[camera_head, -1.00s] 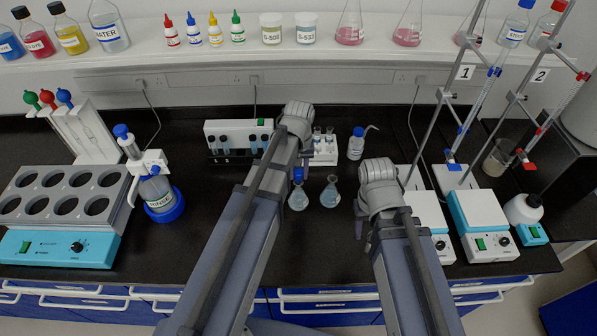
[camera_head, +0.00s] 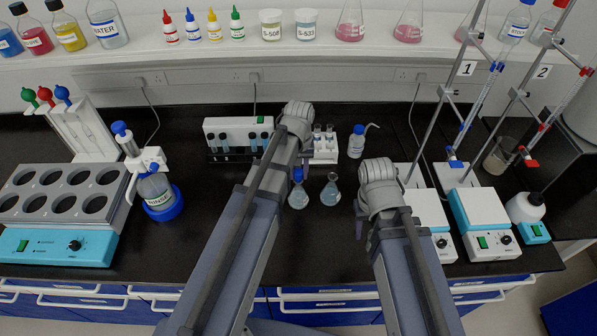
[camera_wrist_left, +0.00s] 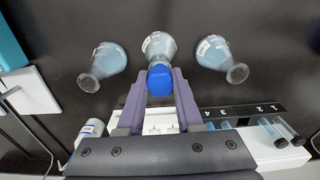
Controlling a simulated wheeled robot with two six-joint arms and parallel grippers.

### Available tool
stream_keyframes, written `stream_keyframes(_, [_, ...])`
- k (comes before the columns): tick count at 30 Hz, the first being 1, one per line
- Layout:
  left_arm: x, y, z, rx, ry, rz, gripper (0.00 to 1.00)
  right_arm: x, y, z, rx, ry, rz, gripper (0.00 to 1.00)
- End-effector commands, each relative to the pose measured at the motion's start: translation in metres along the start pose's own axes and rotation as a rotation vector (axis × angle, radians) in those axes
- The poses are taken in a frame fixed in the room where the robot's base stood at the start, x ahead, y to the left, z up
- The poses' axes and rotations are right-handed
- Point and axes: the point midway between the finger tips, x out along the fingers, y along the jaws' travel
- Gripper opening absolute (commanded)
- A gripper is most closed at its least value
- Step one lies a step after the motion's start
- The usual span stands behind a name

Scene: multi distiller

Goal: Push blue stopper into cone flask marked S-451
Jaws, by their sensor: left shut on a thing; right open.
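My left gripper (camera_wrist_left: 159,95) is shut on the blue stopper (camera_wrist_left: 161,79). The stopper overlaps the mouth of the middle cone flask (camera_wrist_left: 159,44), which holds pale blue liquid. In the head view the blue stopper (camera_head: 298,174) is at the top of this flask (camera_head: 298,198); how deep it sits I cannot tell. A second cone flask (camera_head: 330,192) stands open just right of it. The left wrist view shows a third flask (camera_wrist_left: 222,58), hidden by my left arm in the head view. Flask labels are too small to read. My right gripper (camera_head: 361,221) is open, mostly hidden by its wrist.
A tube rack (camera_head: 325,153) and a small wash bottle (camera_head: 357,143) stand behind the flasks. Burette stands and hotplates (camera_head: 479,208) are at right. A rinse bottle (camera_head: 156,188) and a block heater (camera_head: 60,205) are at left. The front bench is clear.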

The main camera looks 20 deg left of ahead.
Motion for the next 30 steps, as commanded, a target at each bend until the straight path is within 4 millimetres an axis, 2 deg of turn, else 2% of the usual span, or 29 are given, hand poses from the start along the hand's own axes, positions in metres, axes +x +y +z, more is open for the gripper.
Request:
stream_keyframes(10, [0.0077,0.0001,0.0000,0.000,0.000,0.000,0.00,0.0077,-0.0007,-0.0005,0.000,0.000,0.000,0.50])
stream_keyframes(11, [0.0074,0.0001,0.0000,0.000,0.000,0.000,0.36,0.0074,-0.0007,-0.0004,0.000,0.000,0.000,0.50])
stream_keyframes(18, [0.0067,0.0001,0.0000,0.000,0.000,0.000,0.63,0.0067,-0.0006,-0.0004,0.000,0.000,0.000,0.50])
stream_keyframes(20, [0.0068,0.0001,0.0000,0.000,0.000,0.000,0.70,0.0067,-0.0006,-0.0004,0.000,0.000,0.000,0.50])
stream_keyframes(30, [0.0049,0.0001,0.0000,0.000,0.000,0.000,0.70,0.0049,-0.0005,-0.0003,0.001,0.000,0.000,0.50])
